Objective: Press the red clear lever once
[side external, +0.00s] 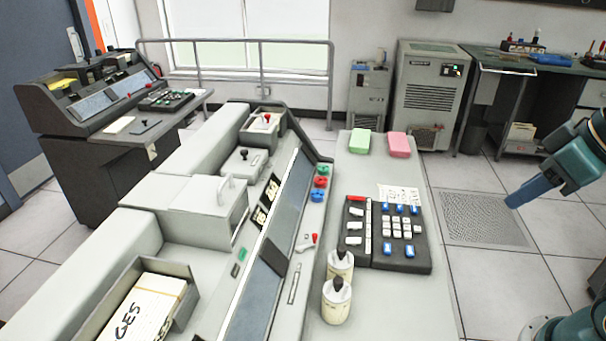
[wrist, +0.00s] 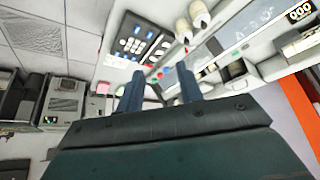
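A small lever with a red tip (side external: 314,238) stands on the sloped console beside the keypad; I take it for the red clear lever. A small red tip (wrist: 187,49) also shows in the wrist view, beyond the right finger. My gripper (side external: 517,197) is at the far right in the side view, raised over the floor and well apart from the console. In the wrist view my gripper (wrist: 162,88) has its two blue fingers spread with nothing between them.
A dark keypad (side external: 391,236) and two white canisters (side external: 337,300) stand close to the lever. Green, red and blue knobs (side external: 320,181) are above it. Green (side external: 360,141) and pink (side external: 399,145) blocks lie at the back. Floor space separates my gripper from the console.

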